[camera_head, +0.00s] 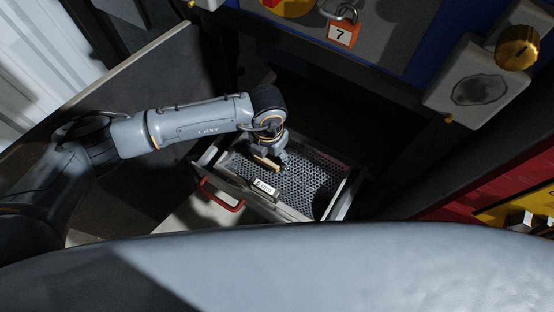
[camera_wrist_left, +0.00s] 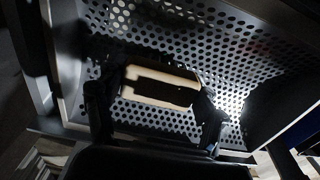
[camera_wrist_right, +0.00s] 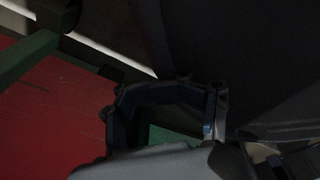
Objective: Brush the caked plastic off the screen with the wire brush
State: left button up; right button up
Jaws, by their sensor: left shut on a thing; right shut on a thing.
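The screen (camera_head: 316,186) is a dark perforated plate in an open drawer. It also fills much of the left wrist view (camera_wrist_left: 180,35). My left gripper (camera_head: 271,162) is shut on the wire brush (camera_head: 265,163), whose pale wooden block (camera_wrist_left: 150,99) shows between the fingers in the left wrist view. The brush is over the left part of the screen. Its bristles are hidden, and I cannot tell whether they touch. I cannot clearly make out caked plastic. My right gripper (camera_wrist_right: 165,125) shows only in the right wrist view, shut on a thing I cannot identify.
The drawer has a red handle (camera_head: 222,196), a white label (camera_head: 265,187) and raised side walls. A panel with an orange padlock (camera_head: 343,32) and a grey box with a gold knob (camera_head: 517,48) stand behind. A red surface (camera_wrist_right: 50,105) is beside my right gripper.

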pick_arm(q)
jog(key=shift+a, duration=0.1)
jog(key=shift+r+p, duration=0.25)
jog(key=shift+p, duration=0.1)
notch_tip(320, 180, up, 8)
jog(key=p, duration=0.5)
jog(key=shift+f, duration=0.1)
jog(key=shift+r+p, duration=0.3)
jog(key=shift+r, duration=0.1)
